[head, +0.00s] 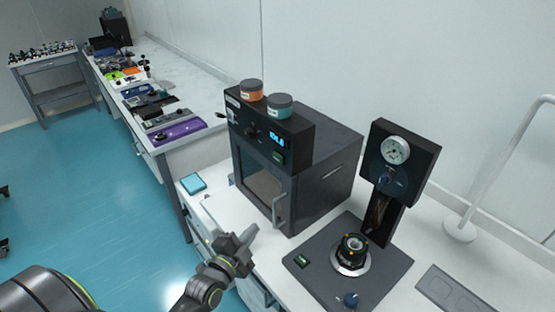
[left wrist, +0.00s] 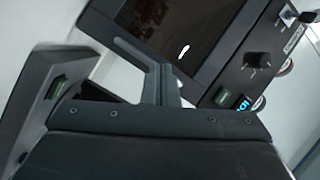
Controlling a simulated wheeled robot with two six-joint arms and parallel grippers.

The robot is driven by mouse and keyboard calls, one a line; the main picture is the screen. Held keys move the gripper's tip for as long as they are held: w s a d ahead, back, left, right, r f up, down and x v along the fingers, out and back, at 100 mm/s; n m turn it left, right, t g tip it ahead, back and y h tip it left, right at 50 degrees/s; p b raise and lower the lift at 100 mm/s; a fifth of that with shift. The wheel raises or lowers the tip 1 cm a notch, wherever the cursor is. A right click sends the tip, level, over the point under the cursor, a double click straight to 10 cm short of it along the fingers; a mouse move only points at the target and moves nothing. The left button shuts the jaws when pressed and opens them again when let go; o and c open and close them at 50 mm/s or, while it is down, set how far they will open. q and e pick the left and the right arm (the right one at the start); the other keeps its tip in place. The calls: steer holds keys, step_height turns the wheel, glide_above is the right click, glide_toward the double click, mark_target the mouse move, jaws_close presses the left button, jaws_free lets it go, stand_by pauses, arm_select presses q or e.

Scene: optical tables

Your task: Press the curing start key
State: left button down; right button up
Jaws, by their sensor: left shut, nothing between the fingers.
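The dark curing oven (head: 325,170) stands on the white bench, with a window in its closed front door. Its upper panel has a lit blue display (head: 277,139), a black knob and a small green key (head: 278,156). In the left wrist view the panel is tilted, with its green key (left wrist: 222,95) beside the blue display (left wrist: 240,103). Key lettering is too small to read. My left gripper (head: 242,238) is shut and empty, in front of and below the oven door, apart from the panel. My right gripper is not in view.
Orange (head: 251,90) and teal (head: 280,105) jars sit on the oven. A door handle (head: 278,210) projects at the front.

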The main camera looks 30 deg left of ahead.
mark_target(277, 159)
arm_select(q)
steer(key=a+r+m+t+y, duration=0.2)
steer(key=r+t+y, duration=0.3)
steer(key=r, duration=1)
steer(key=shift+a+r+m+t+p, duration=0.35)
steer(key=shift+a+t, duration=0.3)
steer(key=shift+t, duration=0.25)
steer(key=shift+d, duration=0.1)
steer(key=w+d+b, duration=0.2)
steer(key=w+d, duration=0.1)
steer(key=w, duration=0.5)
steer(key=shift+d+b, duration=0.15)
steer(key=shift+b, duration=0.15)
steer(key=shift+w, duration=0.15)
